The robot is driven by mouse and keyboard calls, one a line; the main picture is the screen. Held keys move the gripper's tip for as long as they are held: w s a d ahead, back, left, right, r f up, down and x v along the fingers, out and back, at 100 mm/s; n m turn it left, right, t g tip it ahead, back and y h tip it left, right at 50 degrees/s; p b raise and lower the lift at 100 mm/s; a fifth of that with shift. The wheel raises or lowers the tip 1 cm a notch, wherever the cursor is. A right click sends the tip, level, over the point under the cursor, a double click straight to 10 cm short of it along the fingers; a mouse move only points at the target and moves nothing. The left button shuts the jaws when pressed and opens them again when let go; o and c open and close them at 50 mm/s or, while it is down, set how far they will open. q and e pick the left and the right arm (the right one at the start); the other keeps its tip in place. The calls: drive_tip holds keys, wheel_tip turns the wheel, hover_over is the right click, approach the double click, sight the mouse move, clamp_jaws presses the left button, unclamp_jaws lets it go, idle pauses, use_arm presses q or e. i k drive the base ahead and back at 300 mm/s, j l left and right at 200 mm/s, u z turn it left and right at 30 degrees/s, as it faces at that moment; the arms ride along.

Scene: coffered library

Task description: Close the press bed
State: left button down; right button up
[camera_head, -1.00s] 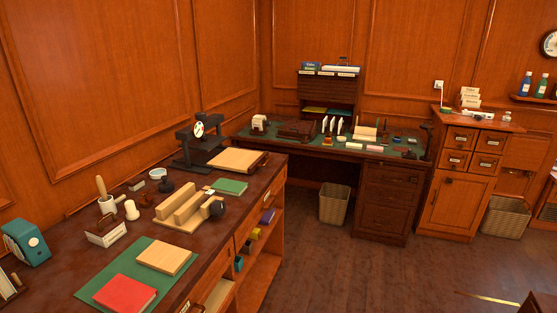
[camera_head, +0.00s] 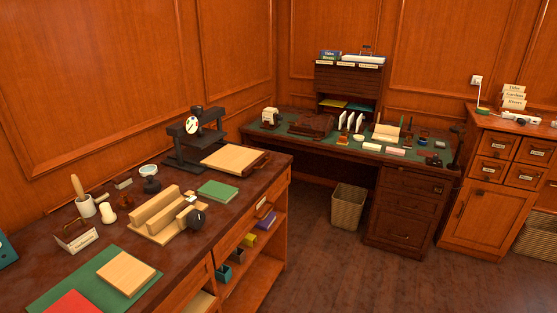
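The press (camera_head: 193,138) stands at the far end of the left workbench. Neither of my grippers shows in the head view.
The left workbench (camera_head: 72,218) holds a wooden jig (camera_head: 168,215) with a dark knob, a green book (camera_head: 218,190), and a green mat with a wooden block and red book. A desk (camera_head: 400,211) and waste basket (camera_head: 348,206) stand behind. The floor (camera_head: 345,272) is clear at right.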

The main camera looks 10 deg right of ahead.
sight(234, 159)
drive_tip(key=i+l, duration=0.2)
drive_tip(key=l, duration=0.15)
drive_tip(key=i+l+u, duration=0.1)
drive_tip(key=l, duration=0.25)
drive_tip(key=i+l, duration=0.3)
drive_tip(key=i+l+u, duration=0.15)
drive_tip(key=l, duration=0.3)
drive_tip(key=i+l, duration=0.25)
drive_tip(key=i+l+u, duration=0.1)
drive_tip(key=l, duration=0.4)
drive_tip(key=i+l, duration=0.25)
drive_tip(key=l, duration=0.15)
drive_tip(key=i+l+u, duration=0.1)
drive_tip(key=l, duration=0.35)
drive_tip(key=i+l+u, duration=0.1)
drive_tip(key=l, duration=1)
drive_tip(key=k+l, duration=0.15)
drive_tip(key=l, duration=0.45)
drive_tip(key=i+u, duration=0.05)
